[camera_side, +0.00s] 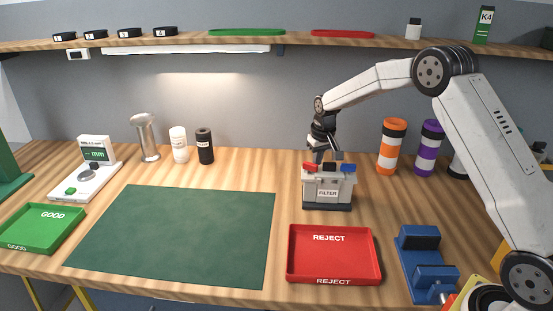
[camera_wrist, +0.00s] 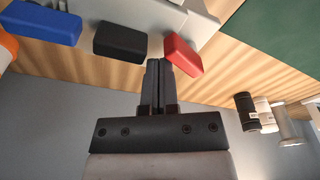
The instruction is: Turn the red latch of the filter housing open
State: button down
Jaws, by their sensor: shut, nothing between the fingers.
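The grey filter housing (camera_side: 327,189), labelled FILTER, stands upright on the wooden bench in the side view. A red latch (camera_side: 310,168), a black one and a blue latch (camera_side: 348,168) sit in a row along its top. My gripper (camera_side: 325,160) points down just above the housing top. In the wrist view my gripper (camera_wrist: 155,65) is shut and empty. Its fingertips lie between the black latch (camera_wrist: 120,42) and the red latch (camera_wrist: 183,55), closer to the red one. I cannot tell whether they touch it. The blue latch (camera_wrist: 43,22) is farther left.
A red REJECT tray (camera_side: 333,254) lies in front of the housing, and a blue vise (camera_side: 425,262) stands to its right. Orange (camera_side: 392,147) and purple (camera_side: 429,148) banded cylinders stand behind right. The green mat (camera_side: 175,235) is bare. A shelf (camera_side: 230,42) runs above.

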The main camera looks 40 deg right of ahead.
jog(key=shift+s+a, duration=0.7)
jog(key=shift+a, duration=0.1)
dwell(1.5)
jog(key=shift+a, duration=0.85)
dwell(1.0)
jog(key=shift+r, duration=0.1)
jog(key=shift+r, duration=0.85)
jog(key=shift+s+d+r, duration=0.1)
jog(key=shift+r, duration=2.5)
jog(key=s+a+f+n, duration=0.1)
jog(key=s+a+f, duration=0.1)
jog(key=s, duration=0.6)
jog(key=s+a+f+n, duration=0.1)
jog(key=s+a+f, duration=0.1)
jog(key=s+a, duration=0.3)
jog(key=s+a+f+n, duration=0.1)
jog(key=s+a, duration=0.3)
jog(key=s, duration=0.8)
jog(key=shift+s+a+f+t, duration=0.3)
jog(key=shift+f+t, duration=0.1)
jog(key=shift+f, duration=0.3)
